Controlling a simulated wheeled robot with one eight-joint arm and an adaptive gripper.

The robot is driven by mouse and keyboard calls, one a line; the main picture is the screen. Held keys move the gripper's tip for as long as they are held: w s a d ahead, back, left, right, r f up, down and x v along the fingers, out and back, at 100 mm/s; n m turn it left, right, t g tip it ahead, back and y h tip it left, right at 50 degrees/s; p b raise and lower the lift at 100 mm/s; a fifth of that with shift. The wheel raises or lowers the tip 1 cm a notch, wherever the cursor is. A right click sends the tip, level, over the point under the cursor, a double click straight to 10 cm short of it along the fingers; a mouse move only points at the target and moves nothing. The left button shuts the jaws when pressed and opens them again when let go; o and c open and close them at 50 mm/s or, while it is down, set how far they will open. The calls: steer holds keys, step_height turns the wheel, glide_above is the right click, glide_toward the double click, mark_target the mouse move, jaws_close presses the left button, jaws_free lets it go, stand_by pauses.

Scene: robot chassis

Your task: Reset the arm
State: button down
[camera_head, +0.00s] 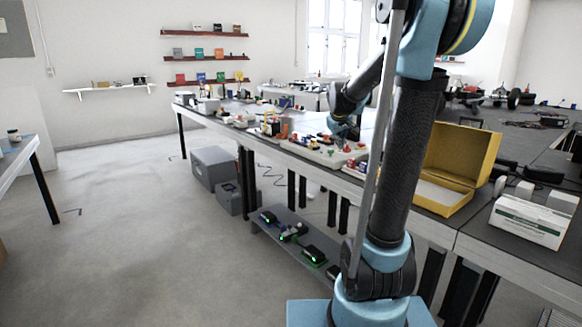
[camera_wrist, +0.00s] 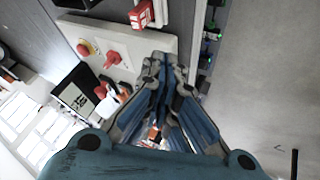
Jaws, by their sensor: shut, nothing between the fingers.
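My arm (camera_head: 400,150) stands upright in the right half of the head view, bent at the top, with its forearm reaching down and away over the long table. My gripper (camera_wrist: 165,62) shows in the wrist view with its fingertips together and nothing between them. It is above the table's edge, beside a pale board (camera_wrist: 125,50) with red knobs (camera_wrist: 113,58). In the head view the gripper (camera_head: 343,128) is small and partly hidden behind my arm, close to the red and white items on the table.
A yellow open box (camera_head: 458,155) and a white carton (camera_head: 530,220) stand on the table at right. Grey cases (camera_head: 214,168) stand on the floor beside the table. A low shelf (camera_head: 285,245) holds devices with green lights. The floor (camera_head: 130,230) at left is clear.

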steer(key=s+f+m+g, duration=0.1)
steer(key=s+f, duration=0.5)
steer(key=s, duration=0.7)
steer(key=s+f+m+g+y, duration=0.1)
steer(key=s+f, duration=0.5)
steer(key=s, duration=0.7)
steer(key=s+a+f+m+g, duration=0.1)
steer(key=s+f, duration=0.5)
steer(key=s, duration=0.8)
steer(key=shift+m+g+y, duration=0.4)
steer(key=shift+m+g, duration=0.3)
steer(key=shift+g, duration=0.2)
steer(key=shift+w, duration=0.1)
steer(key=shift+w+f, duration=0.15)
steer(key=shift+w, duration=0.25)
